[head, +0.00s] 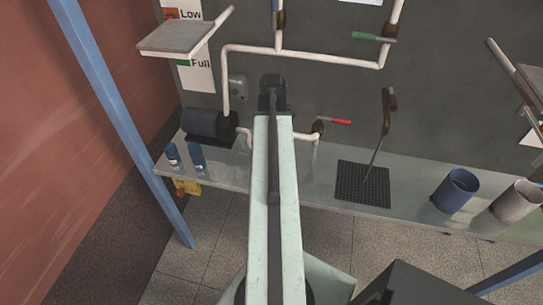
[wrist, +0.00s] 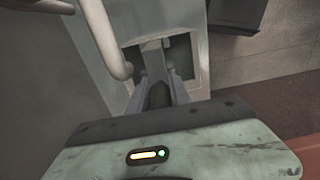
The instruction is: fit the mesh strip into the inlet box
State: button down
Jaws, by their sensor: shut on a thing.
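My gripper (wrist: 158,95) shows in the wrist view, shut on a narrow grey piece (wrist: 153,57), which appears to be the mesh strip. The strip reaches from the fingers to a pale grey box (wrist: 191,20) with a dark opening, probably the inlet box. It lies across the middle of the opening, with dark gaps on both sides. I cannot tell how deep it sits or whether it touches the box. In the head view my arm runs up to the back wall and hides the strip and the fingers.
White pipes (head: 303,52) with valve handles run along the wall; one pipe (wrist: 110,42) passes close left of my gripper. On the bench (head: 320,190) are a dark cylinder (head: 208,123), small blue containers (head: 197,157), a black mat (head: 350,184), a blue cup (head: 456,190) and a pale cup (head: 517,207).

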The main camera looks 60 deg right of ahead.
notch_tip(320, 180, down, 4)
jog(key=b, duration=0.4)
jog(key=shift+f, duration=0.1)
jog(key=c, duration=1.2)
grip_release()
notch_tip(320, 180, up, 13)
jog(key=p, duration=1.2)
jog(key=shift+f+p, duration=0.1)
jog(key=shift+p, duration=0.3)
jog(key=shift+f, duration=0.15)
